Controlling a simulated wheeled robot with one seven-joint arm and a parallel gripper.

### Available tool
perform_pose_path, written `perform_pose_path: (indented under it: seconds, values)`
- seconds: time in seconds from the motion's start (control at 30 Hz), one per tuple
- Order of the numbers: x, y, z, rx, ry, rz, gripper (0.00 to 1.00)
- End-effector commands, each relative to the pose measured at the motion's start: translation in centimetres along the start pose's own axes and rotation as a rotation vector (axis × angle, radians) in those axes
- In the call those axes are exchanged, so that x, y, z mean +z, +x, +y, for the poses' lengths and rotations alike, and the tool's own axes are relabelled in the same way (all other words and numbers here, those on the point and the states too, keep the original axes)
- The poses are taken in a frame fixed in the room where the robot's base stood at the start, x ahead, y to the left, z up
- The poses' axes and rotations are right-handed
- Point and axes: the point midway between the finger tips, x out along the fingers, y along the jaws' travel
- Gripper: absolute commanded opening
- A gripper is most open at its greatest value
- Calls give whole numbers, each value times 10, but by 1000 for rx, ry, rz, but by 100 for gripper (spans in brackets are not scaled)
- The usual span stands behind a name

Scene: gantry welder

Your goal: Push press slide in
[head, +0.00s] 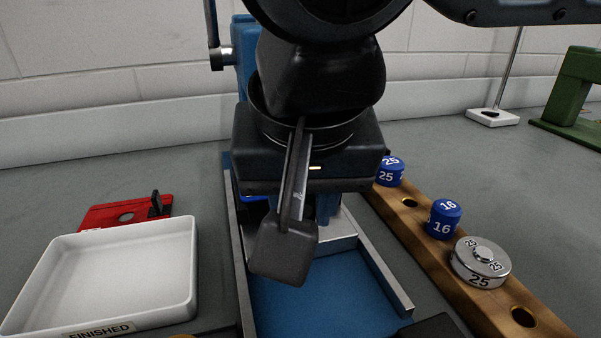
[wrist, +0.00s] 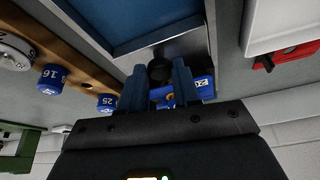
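The press has a bright blue bed (head: 320,305) between pale metal rails, with a pale metal plate (wrist: 185,45) at its end, which I take for the slide. A black round knob (wrist: 159,71) stands at the plate in the wrist view. My gripper (wrist: 158,82) points down over that end, its two blue fingers apart. The knob appears between or just beyond the fingertips; contact cannot be told. A blue piece with a white number (wrist: 202,88) lies close behind the fingers. In the head view my wrist hides most of the press column and the fingertips.
A wooden rack (head: 425,235) on the right holds blue 25 and 16 pieces (head: 444,218) and a steel 25 disc (head: 481,262). A white FINISHED tray (head: 120,265) and red fixture (head: 110,214) are at left. A green frame (head: 575,95) stands far right.

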Motion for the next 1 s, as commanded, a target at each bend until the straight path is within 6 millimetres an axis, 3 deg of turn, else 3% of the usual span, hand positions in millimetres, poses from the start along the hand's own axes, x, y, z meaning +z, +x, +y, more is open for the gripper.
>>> perform_pose_path:
  seconds: [0.3, 0.63, 1.0]
  values:
    - [0, 0, 0, 1, 0, 0, 0]
    - [-2, 0, 0, 1, 1, 0, 0]
    - [-40, 16, -10, 1, 3, 1, 0]
